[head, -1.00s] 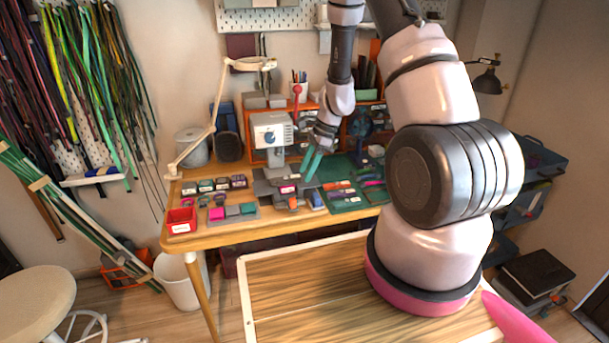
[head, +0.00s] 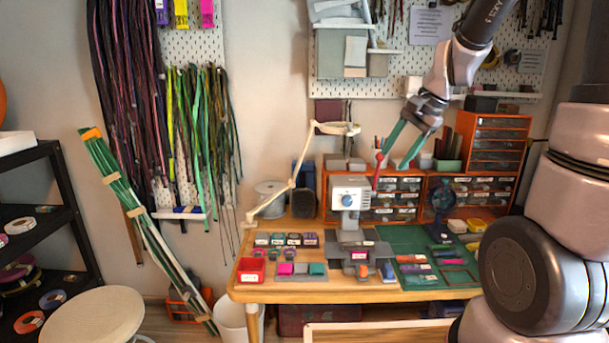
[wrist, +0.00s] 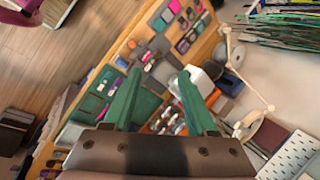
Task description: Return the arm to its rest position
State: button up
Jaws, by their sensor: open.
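My gripper (head: 403,146) is raised in the air above the workbench, in front of the orange drawer units in the head view. Its two green fingers are spread apart with nothing between them. In the wrist view the open fingers (wrist: 160,100) point down over the bench, which lies well below them. My arm comes in from the right of the head view and reaches up and across to the gripper.
The wooden workbench (head: 290,292) holds a white machine (head: 349,192), a green mat (head: 408,272), a red bin (head: 251,270) and a cream lamp (head: 294,184). Orange drawers (head: 497,146) and a pegboard (head: 445,62) stand behind. A stool (head: 88,318) and black shelf (head: 40,220) are at left.

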jog(key=s+d+r+n+t+h, duration=0.2)
jog(key=s+r+n+t, duration=0.2)
jog(key=s+r, duration=0.7)
jog(key=s+n, duration=0.1)
jog(key=s, duration=0.3)
jog(key=shift+s+d+r+n, duration=0.2)
jog(key=shift+s+r+n, duration=0.05)
jog(key=shift+r+n, duration=0.15)
